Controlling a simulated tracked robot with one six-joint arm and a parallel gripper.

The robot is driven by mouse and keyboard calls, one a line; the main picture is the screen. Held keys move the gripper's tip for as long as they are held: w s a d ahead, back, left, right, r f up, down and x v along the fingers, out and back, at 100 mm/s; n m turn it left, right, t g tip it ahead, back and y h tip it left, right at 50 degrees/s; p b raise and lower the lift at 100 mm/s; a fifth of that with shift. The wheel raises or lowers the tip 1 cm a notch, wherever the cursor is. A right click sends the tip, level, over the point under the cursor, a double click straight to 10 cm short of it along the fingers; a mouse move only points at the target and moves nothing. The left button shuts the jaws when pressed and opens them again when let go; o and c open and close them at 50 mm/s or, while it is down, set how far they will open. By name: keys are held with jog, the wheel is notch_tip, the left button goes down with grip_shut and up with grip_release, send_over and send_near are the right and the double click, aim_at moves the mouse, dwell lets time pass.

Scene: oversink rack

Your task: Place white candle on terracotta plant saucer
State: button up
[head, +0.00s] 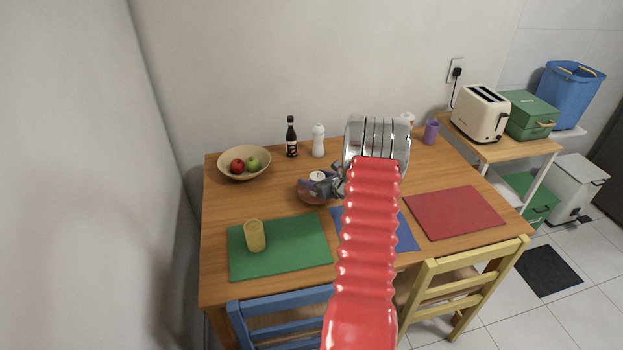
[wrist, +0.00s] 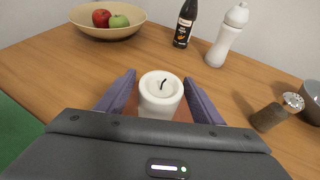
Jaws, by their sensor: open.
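The white candle (head: 317,175) stands upright over the terracotta plant saucer (head: 307,196), towards the back middle of the table. In the wrist view the candle (wrist: 160,92), with a dark wick, is between my fingers. A bit of the reddish-brown saucer (wrist: 131,106) shows beside its base. My gripper (head: 322,184) is open, with one finger on each side of the candle. Small gaps seem to show near the candle's top; contact lower down is hidden. The candle's underside is hidden, but it appears to rest on the saucer.
A bowl (head: 245,164) with red and green apples, a dark bottle (head: 291,138) and a white shaker (head: 318,141) stand behind. A yellow cup (head: 254,236) stands on the green mat (head: 294,247). The red mat (head: 454,212) is bare.

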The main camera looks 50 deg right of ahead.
jog(key=v, duration=1)
jog(key=shift+w, duration=0.1)
dwell(0.4)
